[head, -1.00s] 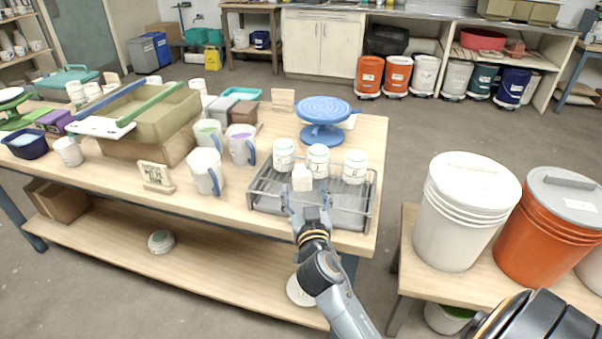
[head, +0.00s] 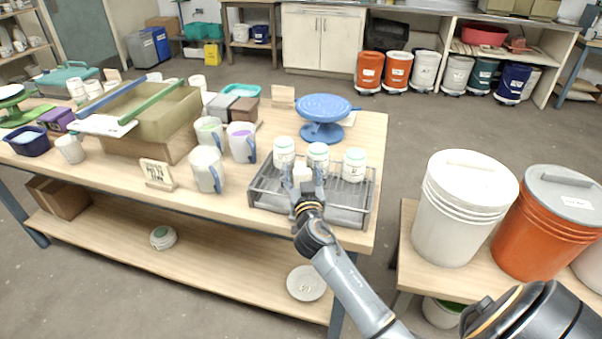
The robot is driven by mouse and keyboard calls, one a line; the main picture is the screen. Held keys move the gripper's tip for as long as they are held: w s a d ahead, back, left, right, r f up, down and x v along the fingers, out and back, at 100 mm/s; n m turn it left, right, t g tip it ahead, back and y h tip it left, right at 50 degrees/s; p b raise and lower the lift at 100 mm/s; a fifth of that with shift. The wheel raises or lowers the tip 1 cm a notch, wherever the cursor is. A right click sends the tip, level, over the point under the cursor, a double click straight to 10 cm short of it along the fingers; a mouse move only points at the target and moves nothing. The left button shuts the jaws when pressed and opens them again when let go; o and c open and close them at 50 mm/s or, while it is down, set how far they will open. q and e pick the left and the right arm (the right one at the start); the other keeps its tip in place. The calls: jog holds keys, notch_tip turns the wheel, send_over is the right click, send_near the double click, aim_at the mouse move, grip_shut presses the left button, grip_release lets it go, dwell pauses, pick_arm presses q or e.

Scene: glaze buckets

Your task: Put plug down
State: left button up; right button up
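The plug appears to be a small white block (head: 302,174). It is between the fingers of my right gripper (head: 303,181), which looks shut on it. The gripper is over the wire tray (head: 265,200) on the wooden table, just in front of three white jars. My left gripper is not in view.
A blue banding wheel (head: 325,108) stands behind the tray. Several pitchers, one a white pitcher (head: 206,170), stand to its left with a small sign (head: 157,173). A white bucket (head: 462,208) and an orange bucket (head: 550,225) stand on a low bench at right. The tray's right front is clear.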

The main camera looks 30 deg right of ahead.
jog(key=c, duration=1)
